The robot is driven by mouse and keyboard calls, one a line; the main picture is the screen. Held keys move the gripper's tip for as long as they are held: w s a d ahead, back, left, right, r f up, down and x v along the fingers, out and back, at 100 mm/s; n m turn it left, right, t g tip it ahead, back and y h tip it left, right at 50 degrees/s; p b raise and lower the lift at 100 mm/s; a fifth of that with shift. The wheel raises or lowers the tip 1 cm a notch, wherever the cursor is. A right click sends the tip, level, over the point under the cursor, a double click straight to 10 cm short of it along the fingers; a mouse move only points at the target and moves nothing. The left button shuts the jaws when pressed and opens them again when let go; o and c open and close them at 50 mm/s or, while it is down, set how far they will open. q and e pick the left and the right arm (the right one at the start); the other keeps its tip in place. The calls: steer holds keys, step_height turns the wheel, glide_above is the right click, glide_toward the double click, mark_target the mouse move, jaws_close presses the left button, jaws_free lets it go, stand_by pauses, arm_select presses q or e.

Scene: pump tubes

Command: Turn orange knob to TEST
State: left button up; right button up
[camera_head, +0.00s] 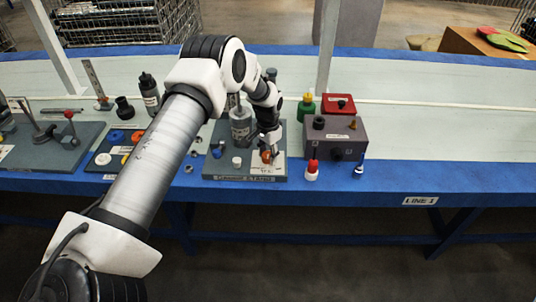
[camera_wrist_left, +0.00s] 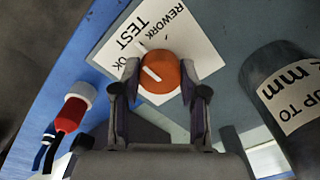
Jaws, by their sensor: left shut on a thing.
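The orange knob (camera_wrist_left: 160,72) sits on a white label card (camera_wrist_left: 195,48) printed REWORK, TEST and OK. A short white line on the knob points to the upper left in the left wrist view, toward the TEST and OK side; I cannot tell exactly which word it meets. My left gripper (camera_wrist_left: 160,85) is shut on the knob, one finger on each side. In the head view the knob (camera_head: 266,156) shows only as a small orange patch under the left gripper (camera_head: 269,150), on a grey-blue board (camera_head: 228,178). My right gripper is not in view.
A grey cylinder (camera_head: 240,130) stands close behind the left gripper. A grey box (camera_head: 345,143) and a red-and-white bottle (camera_head: 312,172) stand to the right.

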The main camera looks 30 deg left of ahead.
mark_target(268, 154)
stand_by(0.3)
arm_select(q)
steer(key=o, duration=1.1)
steer(key=shift+o, duration=0.2)
step_height(268, 154, up, 12)
